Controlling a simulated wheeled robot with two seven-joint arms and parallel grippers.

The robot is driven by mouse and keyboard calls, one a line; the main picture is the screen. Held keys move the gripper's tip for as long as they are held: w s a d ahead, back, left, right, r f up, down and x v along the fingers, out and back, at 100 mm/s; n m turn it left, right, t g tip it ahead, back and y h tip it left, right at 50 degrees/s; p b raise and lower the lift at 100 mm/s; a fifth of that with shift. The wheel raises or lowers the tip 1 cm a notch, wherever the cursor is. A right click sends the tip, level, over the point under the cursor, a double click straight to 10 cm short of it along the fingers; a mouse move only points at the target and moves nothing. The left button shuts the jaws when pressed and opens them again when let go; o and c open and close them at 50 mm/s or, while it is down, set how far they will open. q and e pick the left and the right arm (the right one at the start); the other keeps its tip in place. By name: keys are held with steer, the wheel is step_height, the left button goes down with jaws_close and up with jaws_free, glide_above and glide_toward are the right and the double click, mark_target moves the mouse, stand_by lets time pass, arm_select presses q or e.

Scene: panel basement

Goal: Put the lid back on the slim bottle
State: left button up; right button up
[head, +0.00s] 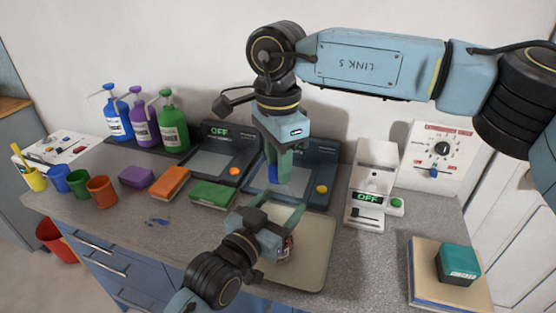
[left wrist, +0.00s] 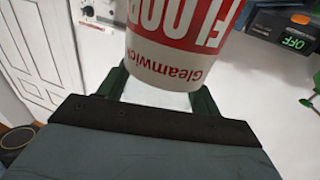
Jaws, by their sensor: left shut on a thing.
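My left gripper (head: 272,216) is shut on the slim bottle (head: 287,249), low over the pale mat. Most of the bottle is hidden by the gripper in the head view. In the left wrist view the bottle (left wrist: 178,45), white with a red label, stands between the two fingers (left wrist: 160,92). My right gripper (head: 278,168) points down above my left one. It appears shut on a small blue piece (head: 273,174), which looks like the lid. The lid is apart from my left gripper in the picture. The bottle's mouth cannot be made out.
Blue, purple and green pump bottles (head: 143,121) stand at the back left. Coloured cups (head: 77,182) and blocks (head: 170,182) line the left side. Dark scales (head: 318,180) and a white device (head: 372,185) stand behind. A teal box (head: 457,264) lies at the right.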

steer(key=shift+c, duration=1.3)
steer(key=m, duration=0.4)
steer(key=shift+m, duration=0.4)
steer(key=m, duration=0.3)
steer(key=o, duration=1.2)
step_height(320, 180, up, 12)
